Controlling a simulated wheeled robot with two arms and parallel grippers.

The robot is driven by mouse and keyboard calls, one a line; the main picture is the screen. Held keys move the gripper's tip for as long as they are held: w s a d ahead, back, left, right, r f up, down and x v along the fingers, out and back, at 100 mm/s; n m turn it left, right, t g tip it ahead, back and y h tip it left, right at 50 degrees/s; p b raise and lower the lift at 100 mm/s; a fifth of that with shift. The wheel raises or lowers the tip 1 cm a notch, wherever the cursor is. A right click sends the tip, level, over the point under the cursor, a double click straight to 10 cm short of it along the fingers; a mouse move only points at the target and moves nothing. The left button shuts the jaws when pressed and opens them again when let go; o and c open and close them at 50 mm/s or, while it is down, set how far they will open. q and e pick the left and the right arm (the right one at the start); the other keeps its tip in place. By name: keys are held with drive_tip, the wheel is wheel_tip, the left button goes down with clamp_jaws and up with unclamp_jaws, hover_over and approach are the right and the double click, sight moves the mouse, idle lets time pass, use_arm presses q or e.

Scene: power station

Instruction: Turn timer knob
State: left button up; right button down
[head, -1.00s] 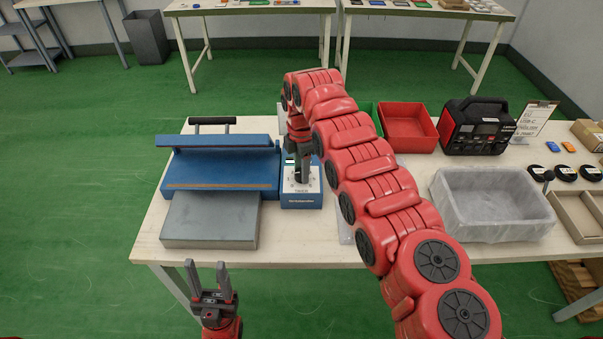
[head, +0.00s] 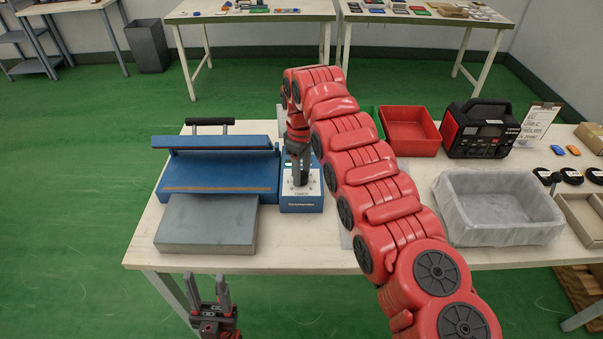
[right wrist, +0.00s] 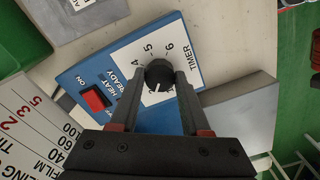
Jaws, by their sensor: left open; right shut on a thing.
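The black timer knob (right wrist: 158,74) shows in the right wrist view on a white dial plate marked TIMER, on the blue end panel of the sealer. My right gripper (right wrist: 168,85) is shut on the knob, one finger on each side of it. In the head view my right gripper (head: 299,178) points down onto the white and blue control box (head: 302,202), and the knob is hidden there. The blue sealer (head: 215,175) stands left of the box. My left gripper (head: 208,292) is open and empty in front of the table edge.
A red switch (right wrist: 95,98) sits beside the dial. A grey plate (head: 205,225) lies in front of the sealer. Right of my right arm are a lined grey bin (head: 497,235), a red tray (head: 408,130) and a black and red power unit (head: 478,128).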

drive_tip(key=m+b, duration=0.1)
drive_tip(key=m, duration=0.3)
drive_tip(key=shift+f+m, duration=0.1)
drive_tip(key=shift+m, duration=0.2)
drive_tip(key=m, duration=0.3)
drive_tip(key=shift+m+b, duration=0.35)
drive_tip(key=shift+m, duration=0.05)
drive_tip(key=m, duration=0.3)
drive_tip(key=shift+m, duration=0.3)
drive_tip(key=m, duration=0.3)
drive_tip(key=shift+m, duration=0.3)
drive_tip(key=m, duration=0.2)
drive_tip(key=shift+m, duration=0.3)
drive_tip(key=m, duration=0.2)
drive_tip(key=m+p, duration=0.1)
drive_tip(key=shift+r+m, duration=0.2)
drive_tip(key=shift+m, duration=0.2)
drive_tip(key=m+p, duration=0.1)
drive_tip(key=m, duration=0.4)
drive_tip(key=shift+p, duration=0.4)
drive_tip(key=shift+m, duration=0.4)
